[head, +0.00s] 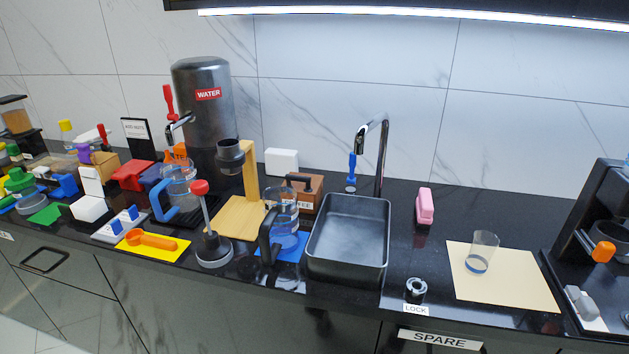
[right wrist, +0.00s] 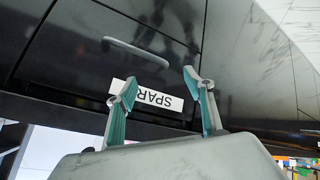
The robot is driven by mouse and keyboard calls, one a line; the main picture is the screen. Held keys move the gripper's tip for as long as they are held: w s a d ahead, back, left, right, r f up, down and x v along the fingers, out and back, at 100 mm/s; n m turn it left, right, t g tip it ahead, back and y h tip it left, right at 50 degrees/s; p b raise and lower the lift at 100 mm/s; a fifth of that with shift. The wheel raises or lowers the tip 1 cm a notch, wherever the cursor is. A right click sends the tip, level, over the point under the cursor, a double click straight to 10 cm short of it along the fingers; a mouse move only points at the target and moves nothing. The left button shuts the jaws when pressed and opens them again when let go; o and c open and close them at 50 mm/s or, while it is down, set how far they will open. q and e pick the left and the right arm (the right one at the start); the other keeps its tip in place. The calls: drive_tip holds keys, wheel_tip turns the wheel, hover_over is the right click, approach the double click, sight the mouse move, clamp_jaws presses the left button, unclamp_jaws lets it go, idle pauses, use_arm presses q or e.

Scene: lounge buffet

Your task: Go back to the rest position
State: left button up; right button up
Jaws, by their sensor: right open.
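My right gripper (right wrist: 159,84) shows in the right wrist view with its two fingers spread apart and nothing between them. It is in front of a dark cabinet front with a drawer handle (right wrist: 136,52) and a white SPARE label (right wrist: 160,100), which appears upside down and is partly covered by a finger. The same SPARE label (head: 440,339) is at the bottom of the head view, below the counter edge. Neither gripper shows in the head view, and my left gripper is in no view.
The black counter holds a water urn (head: 203,110), a sink (head: 348,240), a glass (head: 482,252) on a cream mat (head: 520,285), a pink sponge-like block (head: 425,205) and a coffee machine (head: 606,230). Several colored items crowd the left. The counter just right of the sink is mostly clear.

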drive_tip(key=s+d+f+n+g+h, duration=0.2)
drive_tip(key=s+d+h, duration=0.3)
drive_tip(key=d, duration=0.4)
drive_tip(key=w+a+f+m+t+y, duration=0.2)
drive_tip(key=a+f+y, duration=0.5)
drive_tip(key=a+f, duration=0.6)
drive_tip(key=a+m+t, duration=0.1)
drive_tip(key=a, duration=0.2)
drive_tip(key=shift+a+y, duration=0.15)
drive_tip(key=shift+y, duration=0.25)
